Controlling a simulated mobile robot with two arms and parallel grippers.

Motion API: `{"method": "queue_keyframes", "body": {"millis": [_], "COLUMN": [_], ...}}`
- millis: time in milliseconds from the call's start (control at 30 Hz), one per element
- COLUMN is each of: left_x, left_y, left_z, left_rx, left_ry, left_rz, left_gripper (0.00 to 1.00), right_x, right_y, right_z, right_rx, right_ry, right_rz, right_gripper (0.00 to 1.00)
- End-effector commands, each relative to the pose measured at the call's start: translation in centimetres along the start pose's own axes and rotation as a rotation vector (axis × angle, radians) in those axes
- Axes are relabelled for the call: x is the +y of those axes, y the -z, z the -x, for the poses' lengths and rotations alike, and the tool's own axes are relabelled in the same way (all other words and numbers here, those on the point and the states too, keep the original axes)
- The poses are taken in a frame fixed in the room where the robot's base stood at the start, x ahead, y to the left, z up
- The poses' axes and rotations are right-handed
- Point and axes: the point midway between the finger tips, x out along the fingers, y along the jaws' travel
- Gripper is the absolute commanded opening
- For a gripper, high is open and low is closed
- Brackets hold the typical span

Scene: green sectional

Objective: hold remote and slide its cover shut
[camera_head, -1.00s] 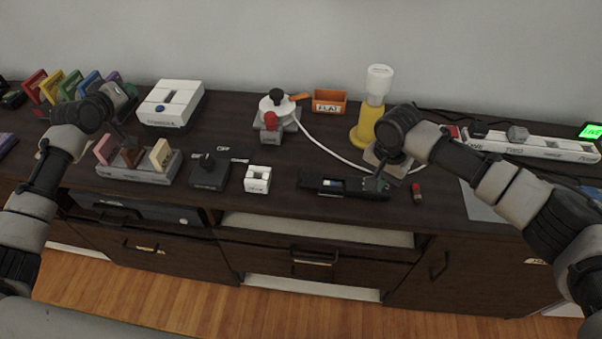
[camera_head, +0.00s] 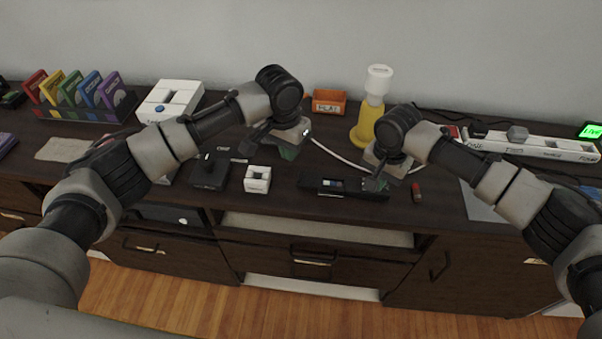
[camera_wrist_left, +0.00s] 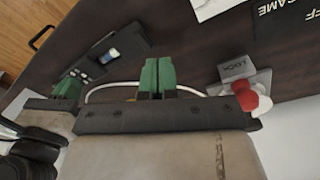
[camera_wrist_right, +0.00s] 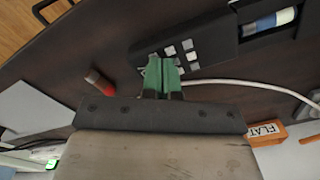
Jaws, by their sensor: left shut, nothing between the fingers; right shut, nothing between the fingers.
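The black remote (camera_head: 345,193) lies on the dark cabinet top. Its bay is open, with a blue-and-white battery (camera_wrist_right: 285,15) inside; the remote also shows in the left wrist view (camera_wrist_left: 83,71). The cover cannot be told clearly from the body. My right gripper (camera_head: 374,184) is shut and empty at the remote's right end; in the right wrist view its green fingertips (camera_wrist_right: 160,66) are beside the pale buttons, contact unclear. My left gripper (camera_head: 287,152) is shut and empty, raised behind the remote and left of it; its green fingertips also show in the left wrist view (camera_wrist_left: 157,70).
A white block (camera_head: 257,179) and a black joystick box (camera_head: 209,172) stand left of the remote.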

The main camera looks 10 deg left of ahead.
Motion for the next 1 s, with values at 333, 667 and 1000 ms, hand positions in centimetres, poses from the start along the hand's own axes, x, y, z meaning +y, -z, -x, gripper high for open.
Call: {"method": "queue_keyframes", "body": {"millis": [333,667,1000], "left_x": [1.0,0.7,0.6], "left_y": [-0.8,-1.1,-1.2], "left_z": [-1.5,-5.5,-7.0], "left_rx": [-0.079,-0.077,-0.075], "left_ry": [0.065,0.061,0.062], "left_rz": [-0.061,-0.059,-0.06], "left_gripper": [0.0,0.0,0.0], "right_x": [0.3,0.3,0.3], "right_y": [-0.2,-0.2,-0.2], "right_z": [-0.8,-0.8,-0.8], "right_rx": [-0.007,-0.007,-0.006], "right_ry": [-0.013,-0.013,-0.013], "right_rz": [0.001,0.001,0.001], "right_gripper": [0.0,0.0,0.0]}}
